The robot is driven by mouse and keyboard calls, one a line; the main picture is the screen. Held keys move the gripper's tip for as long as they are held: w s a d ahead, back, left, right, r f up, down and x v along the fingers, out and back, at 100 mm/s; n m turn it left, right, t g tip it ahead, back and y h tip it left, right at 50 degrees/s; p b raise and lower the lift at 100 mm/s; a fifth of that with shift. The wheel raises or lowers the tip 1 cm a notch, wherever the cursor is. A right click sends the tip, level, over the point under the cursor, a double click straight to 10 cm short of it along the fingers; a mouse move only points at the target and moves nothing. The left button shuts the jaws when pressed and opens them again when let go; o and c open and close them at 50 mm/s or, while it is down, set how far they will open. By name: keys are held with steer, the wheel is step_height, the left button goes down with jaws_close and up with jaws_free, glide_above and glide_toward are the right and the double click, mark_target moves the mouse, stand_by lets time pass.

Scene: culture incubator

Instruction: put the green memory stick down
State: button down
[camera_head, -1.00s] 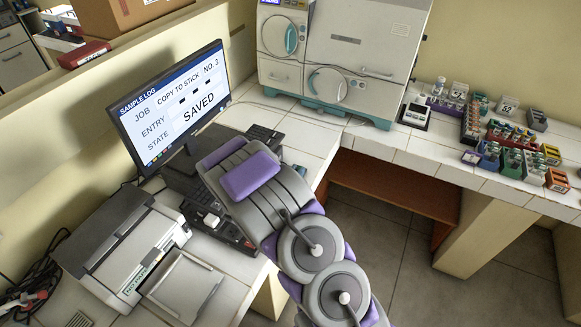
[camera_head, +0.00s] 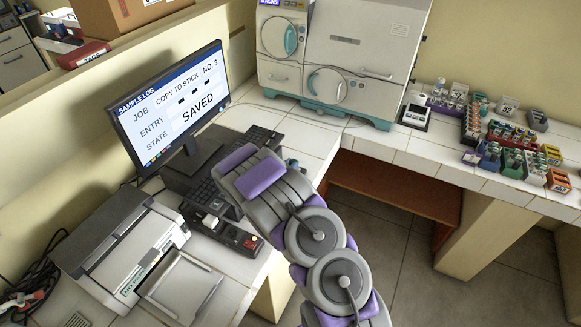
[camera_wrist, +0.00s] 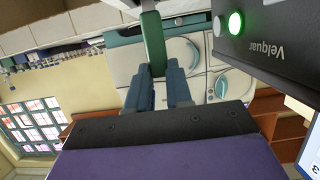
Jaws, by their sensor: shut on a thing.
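The green memory stick (camera_wrist: 153,45) shows in the wrist view as a long green bar reaching to the top of the picture. My gripper (camera_wrist: 160,80) is shut on its near end, with a blue-grey finger on each side. A dark box (camera_wrist: 270,45) marked "Velquar" with a lit green light is at the upper right of the wrist view, apart from the stick. In the head view my arm is over the desk by the keyboard (camera_head: 203,194); the stick cannot be made out there.
The monitor (camera_head: 172,115) reads "SAVED". A printer (camera_head: 120,245) stands at the desk's front left. White incubator units (camera_head: 340,50) stand at the back. Several coloured racks (camera_head: 515,135) crowd the right bench. Bare tiles (camera_head: 375,142) lie along the bench's front.

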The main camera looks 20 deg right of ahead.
steer(key=c, duration=1.3)
jaws_free()
steer(key=shift+f, duration=0.45)
steer(key=shift+o, duration=1.3)
steer(key=shift+r, duration=0.1)
steer(key=p+v, duration=0.1)
steer(key=v, duration=1.1)
steer(key=shift+r, duration=0.2)
